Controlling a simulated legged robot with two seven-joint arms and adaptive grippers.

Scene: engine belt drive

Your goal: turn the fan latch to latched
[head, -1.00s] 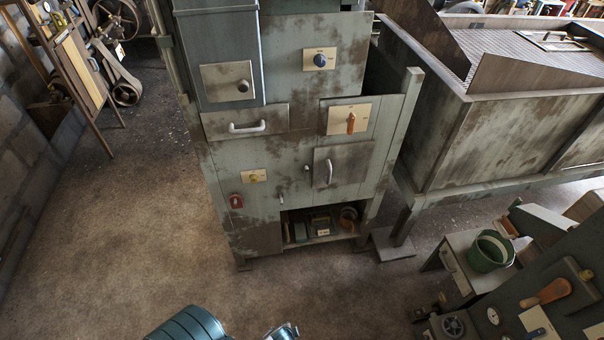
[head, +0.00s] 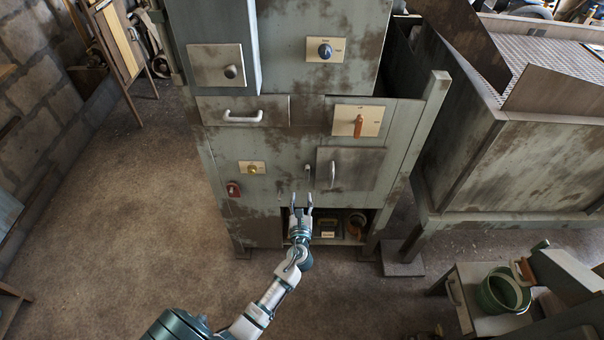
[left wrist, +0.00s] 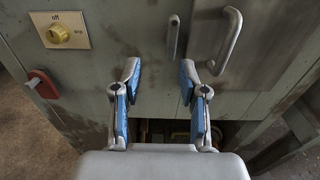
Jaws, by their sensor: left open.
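A small upright grey lever (head: 308,171), which looks like the fan latch, is on the front of the worn green cabinet (head: 215,150), just left of a small door. It also shows in the left wrist view (left wrist: 173,37), standing nearly vertical; I see no label by it. My left gripper (head: 302,199) is open and empty in front of the cabinet, a little below the lever. In the left wrist view, its fingers (left wrist: 160,70) point up at the panel, with the lever beyond the gap and slightly right of centre. My right gripper is not in view.
Right of the lever is a door with a curved handle (head: 332,175). Left are a yellow knob (head: 252,170) marked off and a red tag-like part (head: 233,189). An orange-handled switch (head: 358,126) is above. An open shelf (head: 350,240) lies below. Floor to the left is clear.

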